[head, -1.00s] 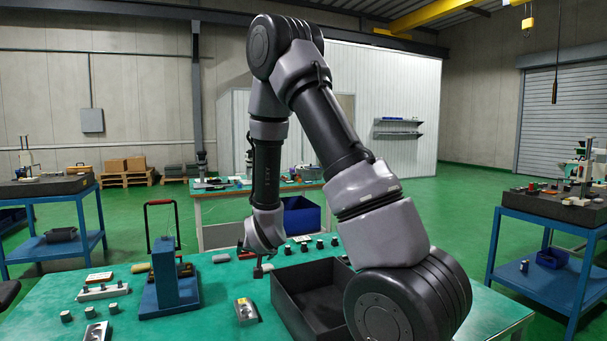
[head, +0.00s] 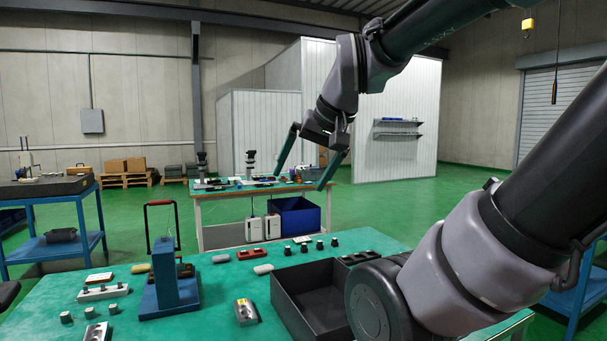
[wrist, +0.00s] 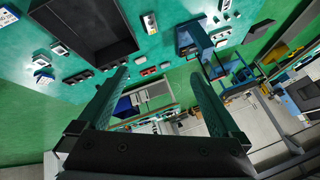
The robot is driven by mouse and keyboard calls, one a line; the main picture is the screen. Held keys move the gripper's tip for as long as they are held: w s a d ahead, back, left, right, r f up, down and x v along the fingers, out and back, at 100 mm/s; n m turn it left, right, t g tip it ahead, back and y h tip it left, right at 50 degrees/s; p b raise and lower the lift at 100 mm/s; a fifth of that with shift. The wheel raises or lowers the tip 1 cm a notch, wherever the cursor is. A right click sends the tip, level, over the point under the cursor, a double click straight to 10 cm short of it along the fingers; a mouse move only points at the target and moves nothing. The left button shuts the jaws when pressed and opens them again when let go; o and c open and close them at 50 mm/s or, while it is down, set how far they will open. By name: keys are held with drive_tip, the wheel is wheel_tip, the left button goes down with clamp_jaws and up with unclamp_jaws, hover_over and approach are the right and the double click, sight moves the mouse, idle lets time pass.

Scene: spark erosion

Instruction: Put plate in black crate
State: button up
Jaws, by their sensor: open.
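The black crate (head: 288,306) stands open on the green-topped table, right of centre in the head view; it shows at the upper left of the wrist view (wrist: 116,50). Its visible inside looks empty. I cannot tell which one the task means. My gripper (head: 299,181) is raised well above the table's far side, open and empty; its two spread fingers also show in the wrist view (wrist: 158,75).
Small dark knobs (head: 303,248) and a red block (head: 252,254) line the table's far edge. A second table with a blue bin (head: 297,218) stands behind.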

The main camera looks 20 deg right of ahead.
drive_tip(key=n+g+h, duration=0.2)
drive_tip(key=n+g, duration=0.1)
drive_tip(key=n, duration=0.1)
hover_over(245, 309)
drive_tip(key=s, duration=0.3)
drive_tip(key=f, duration=4.5)
drive_tip(key=shift+w+a+f, duration=0.15)
drive_tip(key=shift+a+f, duration=0.1)
drive_tip(key=shift+d+x, duration=0.15)
drive_tip(key=shift+x, duration=1.35)
drive_tip(key=shift+d+x, duration=0.1)
drive_tip(key=shift+x, duration=1.4)
clamp_jaws()
